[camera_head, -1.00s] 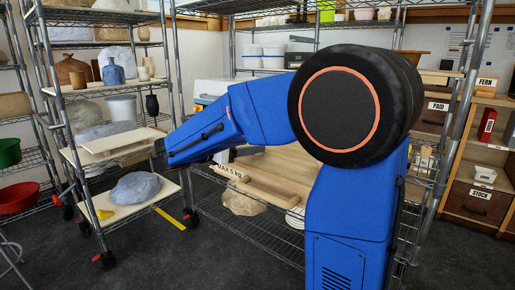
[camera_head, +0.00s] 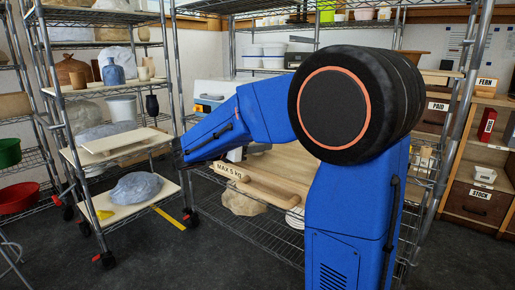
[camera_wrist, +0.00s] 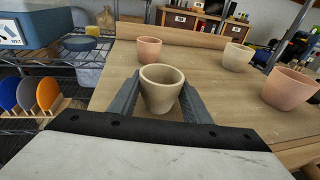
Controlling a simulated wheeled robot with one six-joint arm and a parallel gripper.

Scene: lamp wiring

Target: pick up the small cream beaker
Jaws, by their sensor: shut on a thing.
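In the wrist view the small cream beaker (camera_wrist: 161,90) is upright between the two fingers of my gripper (camera_wrist: 160,92). The fingers are shut on its sides, and its open rim faces up. A wooden board or table top (camera_wrist: 120,100) shows below and around it. I cannot tell whether its base is clear of the wood. In the head view my blue arm reaches left, and the gripper and the beaker are hidden behind it or too small to tell.
In the wrist view a pink pot (camera_wrist: 149,49) stands behind, a second cream pot (camera_wrist: 237,56) stands back right, and a larger terracotta pot (camera_wrist: 288,88) stands at right. A rack with coloured discs (camera_wrist: 28,94) is at left. Shelving posts (camera_head: 162,60) stand near my arm.

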